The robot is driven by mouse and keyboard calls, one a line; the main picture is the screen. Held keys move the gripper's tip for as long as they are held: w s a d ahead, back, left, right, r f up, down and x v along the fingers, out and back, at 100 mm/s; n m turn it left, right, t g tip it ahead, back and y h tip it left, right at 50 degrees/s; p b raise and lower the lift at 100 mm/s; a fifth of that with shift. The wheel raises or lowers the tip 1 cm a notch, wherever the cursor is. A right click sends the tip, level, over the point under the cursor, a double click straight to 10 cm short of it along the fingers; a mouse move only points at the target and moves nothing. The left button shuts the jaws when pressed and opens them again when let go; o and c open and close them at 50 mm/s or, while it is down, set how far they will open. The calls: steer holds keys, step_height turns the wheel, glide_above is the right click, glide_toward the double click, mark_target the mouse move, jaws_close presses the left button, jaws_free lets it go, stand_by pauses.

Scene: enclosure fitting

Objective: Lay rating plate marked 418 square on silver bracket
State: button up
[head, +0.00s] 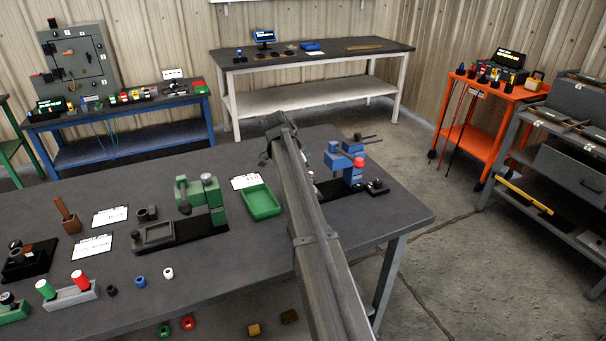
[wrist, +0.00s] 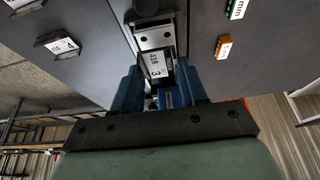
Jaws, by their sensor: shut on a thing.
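My gripper (wrist: 160,84) shows in the wrist view with its two blue fingers on either side of a small plate. It is shut on the white rating plate (wrist: 156,66), whose black print reads 418. The silver bracket (wrist: 155,38), a pale metal piece with two dark holes, lies just beyond the plate, between dark side pieces. The plate's far edge appears close to the bracket, but I cannot tell whether they touch. In the head view my arm reaches away over the grey table, and the fingers, plate and bracket cannot be made out.
In the wrist view, dark holders with white labels (wrist: 62,45) stand at left; an orange tag (wrist: 224,47) and a green-edged label (wrist: 236,9) lie at right. The head view shows a green tray (head: 262,203) and a blue fixture (head: 345,165) beside my arm.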

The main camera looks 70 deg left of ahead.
steer(key=shift+f, duration=1.15)
steer(key=o, duration=1.2)
steer(key=shift+f, duration=0.1)
steer(key=v, duration=1.4)
steer(key=shift+w, duration=0.15)
